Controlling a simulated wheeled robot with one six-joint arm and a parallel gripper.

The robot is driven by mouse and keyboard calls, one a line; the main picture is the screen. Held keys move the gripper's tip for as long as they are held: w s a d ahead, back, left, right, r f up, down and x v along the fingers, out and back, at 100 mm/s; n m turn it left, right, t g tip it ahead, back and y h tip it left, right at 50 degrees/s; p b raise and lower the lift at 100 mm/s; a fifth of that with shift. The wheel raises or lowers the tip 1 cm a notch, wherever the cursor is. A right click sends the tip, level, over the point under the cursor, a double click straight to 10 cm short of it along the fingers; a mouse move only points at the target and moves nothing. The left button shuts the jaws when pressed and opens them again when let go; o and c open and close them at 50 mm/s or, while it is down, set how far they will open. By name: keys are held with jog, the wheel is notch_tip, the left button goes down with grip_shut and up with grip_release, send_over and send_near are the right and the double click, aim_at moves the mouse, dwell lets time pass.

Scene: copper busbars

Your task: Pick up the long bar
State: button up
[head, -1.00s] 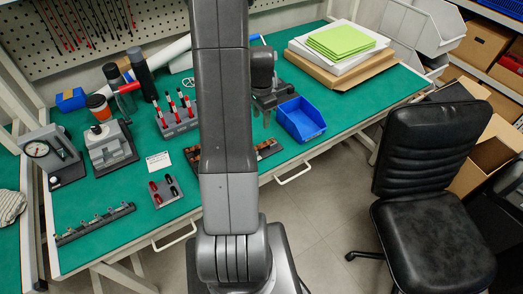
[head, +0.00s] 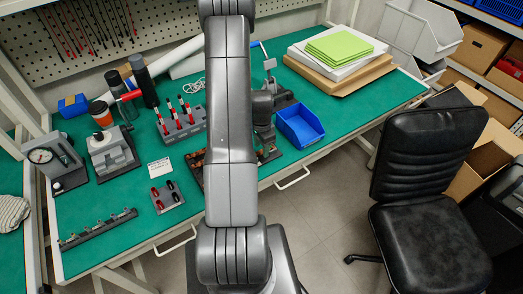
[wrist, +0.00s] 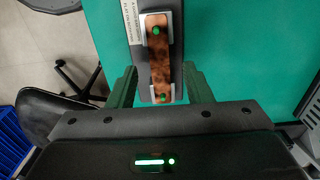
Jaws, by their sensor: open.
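A copper bar (wrist: 160,62) with a green dot near each end lies in a grey holder with pale end pieces in the wrist view. My gripper (wrist: 159,70) is open. Its two fingers stand apart on the left and right of the bar's near part, with a gap on each side. The bar's near end lies close to my gripper's body. In the head view my gripper (head: 264,137) is low over the dark holder (head: 269,153), and my arm hides the middle of that holder. Whether the fingertips reach down to the bar's height cannot be told.
A blue bin (head: 300,123) stands just right of my gripper. A rack of red-handled tools (head: 181,122) stands to the left, with a small grey block (head: 167,196) nearer the front edge. A black chair (head: 432,190) is on the right.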

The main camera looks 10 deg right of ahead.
jog(key=shift+f, duration=0.3)
jog(key=shift+f+b, duration=0.25)
jog(key=shift+b, duration=0.3)
dwell(0.3)
grip_shut()
jog(key=shift+r, duration=0.15)
dwell(0.4)
